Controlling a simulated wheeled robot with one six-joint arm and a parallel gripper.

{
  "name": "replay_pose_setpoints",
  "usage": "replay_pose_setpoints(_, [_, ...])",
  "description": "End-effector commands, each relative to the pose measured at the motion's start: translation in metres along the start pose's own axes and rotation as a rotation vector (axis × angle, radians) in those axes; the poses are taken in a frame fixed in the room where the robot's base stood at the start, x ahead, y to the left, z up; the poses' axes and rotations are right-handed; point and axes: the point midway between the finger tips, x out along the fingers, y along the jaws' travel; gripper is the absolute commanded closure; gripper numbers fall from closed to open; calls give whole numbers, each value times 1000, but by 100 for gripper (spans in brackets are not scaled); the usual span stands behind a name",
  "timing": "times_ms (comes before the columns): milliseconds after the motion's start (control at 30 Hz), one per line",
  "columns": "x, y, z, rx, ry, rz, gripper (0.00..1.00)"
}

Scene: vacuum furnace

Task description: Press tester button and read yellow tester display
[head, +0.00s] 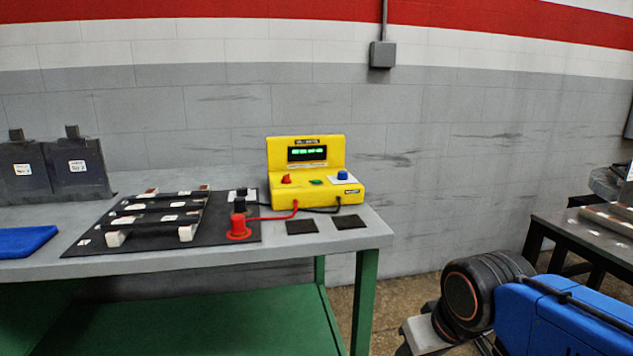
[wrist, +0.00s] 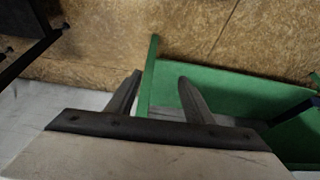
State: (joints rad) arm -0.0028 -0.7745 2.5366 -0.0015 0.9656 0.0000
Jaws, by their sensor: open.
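The yellow tester (head: 315,173) stands on the right part of the grey-topped workbench (head: 290,252) in the head view. Its dark display (head: 307,153) shows lit green characters, too small to read. On its base are a blue button (head: 342,175), a red knob (head: 286,179) and a small green part (head: 316,182). A red and a black lead run from its front to a red probe (head: 238,228) and a black probe (head: 240,204). My gripper (wrist: 158,84) is open and empty in the wrist view, with the bench's green lower shelf (wrist: 225,100) beyond it. The tester is outside the wrist view.
A black mat (head: 90,242) with dark bars on light supports lies left of the tester. Two small dark squares (head: 349,222) lie before it. Dark boxes (head: 77,167) and a blue cloth-like item (head: 25,241) are far left. Another table (head: 560,225) stands at right.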

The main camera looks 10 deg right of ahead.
Motion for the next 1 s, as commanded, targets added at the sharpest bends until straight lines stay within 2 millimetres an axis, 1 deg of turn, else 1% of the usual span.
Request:
replay_pose_setpoints(33, [0,0,0,0,0,0,60])
replay_pose_setpoints(67, [0,0,0,0,0,0,67])
replay_pose_setpoints(100, [0,0,0,0,0,0,76])
replay_pose_setpoints(167, [0,0,0,0,0,0,91])
replay_pose_setpoints(200, [0,0,0,0,0,0,100])
replay_pose_setpoints(1000, [0,0,0,0,0,0,100])
